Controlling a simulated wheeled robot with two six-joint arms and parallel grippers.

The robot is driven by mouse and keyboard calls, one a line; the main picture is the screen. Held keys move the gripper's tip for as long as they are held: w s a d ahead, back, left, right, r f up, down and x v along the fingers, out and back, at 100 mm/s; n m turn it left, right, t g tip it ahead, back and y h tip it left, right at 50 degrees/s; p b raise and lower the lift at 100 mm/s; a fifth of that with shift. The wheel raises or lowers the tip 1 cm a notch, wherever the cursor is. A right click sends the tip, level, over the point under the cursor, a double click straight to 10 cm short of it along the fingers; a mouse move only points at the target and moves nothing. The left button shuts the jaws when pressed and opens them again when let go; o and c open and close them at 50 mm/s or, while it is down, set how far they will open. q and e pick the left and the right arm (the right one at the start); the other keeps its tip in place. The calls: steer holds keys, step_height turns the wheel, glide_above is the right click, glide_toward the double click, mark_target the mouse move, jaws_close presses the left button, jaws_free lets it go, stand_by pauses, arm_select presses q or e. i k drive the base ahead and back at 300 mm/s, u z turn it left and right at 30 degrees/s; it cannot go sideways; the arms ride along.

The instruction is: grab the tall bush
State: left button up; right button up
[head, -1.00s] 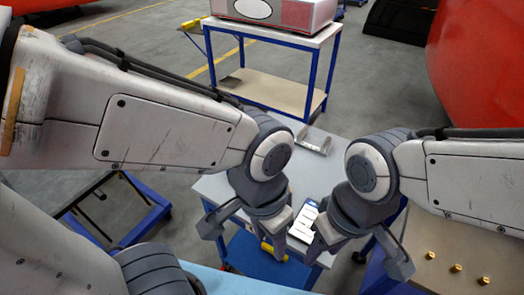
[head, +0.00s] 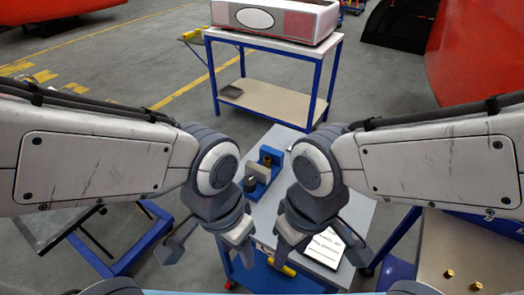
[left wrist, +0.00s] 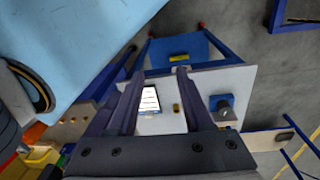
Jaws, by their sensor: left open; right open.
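Small brass bushes (head: 448,273) stand on the side table at the right edge of the head view. I cannot tell which bush is the tall one. A small brass-coloured piece (left wrist: 176,108) also shows on the grey table in the left wrist view, between the finger lines. My left gripper (head: 206,248) is open and empty at the near left of the grey table. My right gripper (head: 322,246) is open and empty over the table's near part. Both are apart from the bushes on the side table.
A blue fixture (head: 262,172) with dark and brass-coloured parts sits on the grey table (head: 352,205). A white sheet (head: 325,247) lies near its front. A blue-framed bench (head: 270,45) holding a grey and red box stands behind.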

mark_target(266, 159)
steer(key=i, duration=0.2)
steer(key=z, duration=0.1)
steer(key=k, duration=1.05)
steer(key=u, duration=0.75)
steer(key=i, duration=1.35)
steer(key=z, duration=0.5)
